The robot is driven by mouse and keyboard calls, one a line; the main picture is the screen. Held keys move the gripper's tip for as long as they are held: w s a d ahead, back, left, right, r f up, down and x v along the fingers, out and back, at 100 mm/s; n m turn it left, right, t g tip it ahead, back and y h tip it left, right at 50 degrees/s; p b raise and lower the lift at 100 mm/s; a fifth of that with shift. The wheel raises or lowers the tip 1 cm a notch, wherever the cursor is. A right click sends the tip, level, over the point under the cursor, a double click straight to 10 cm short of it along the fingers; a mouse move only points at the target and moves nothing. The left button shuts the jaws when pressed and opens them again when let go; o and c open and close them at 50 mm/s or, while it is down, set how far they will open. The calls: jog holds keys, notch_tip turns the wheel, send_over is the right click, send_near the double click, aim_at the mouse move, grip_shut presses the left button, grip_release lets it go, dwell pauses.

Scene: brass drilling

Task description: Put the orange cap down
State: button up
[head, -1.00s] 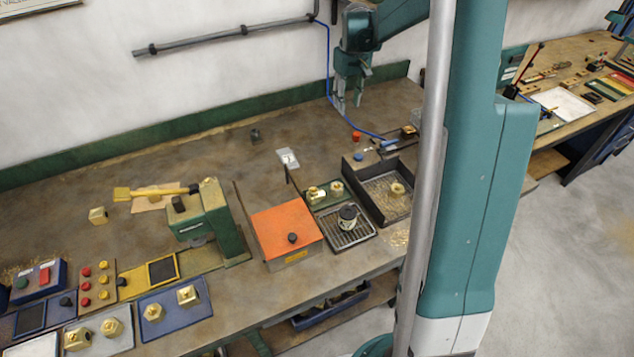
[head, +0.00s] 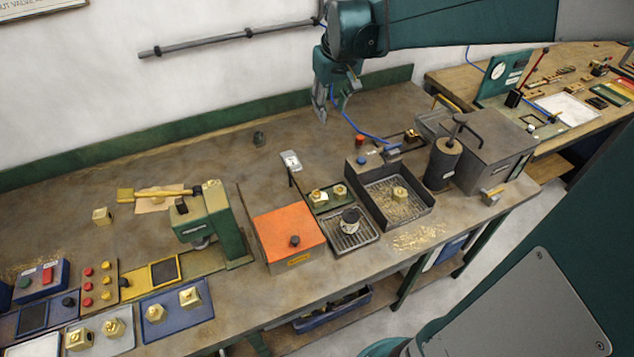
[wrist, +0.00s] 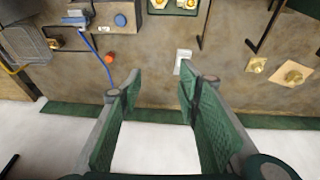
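The orange cap (head: 359,141) rests on the bench behind the dark chip tray, beside a blue hose. It also shows in the wrist view (wrist: 108,58), left of my left finger's tip and apart from it. My gripper (head: 331,112) hangs above the back of the bench, left of the cap in the head view. In the wrist view my gripper (wrist: 158,76) has its two green-padded fingers wide apart with nothing between them.
A dark tray (head: 420,212) with chips, an orange box (head: 285,228) and a green press (head: 218,225) stand along the front. Bare bench (head: 215,160) lies left of the plate.

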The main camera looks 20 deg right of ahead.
jog(key=s+a+t, duration=0.1)
jog(key=s+a, duration=0.4)
jog(key=s, duration=0.3)
jog(key=s+a+f+t, duration=0.1)
jog(key=s+a, duration=0.4)
jog(key=s, duration=0.3)
jog(key=s+a+f+t, duration=0.1)
jog(key=s+a, duration=0.4)
jog(key=s, duration=0.3)
jog(key=shift+s+t+y, duration=0.35)
jog(key=shift+t+y, duration=0.05)
notch_tip(320, 180, down, 5)
jog(key=b, duration=0.5)
jog(key=shift+f, duration=0.2)
dwell(0.3)
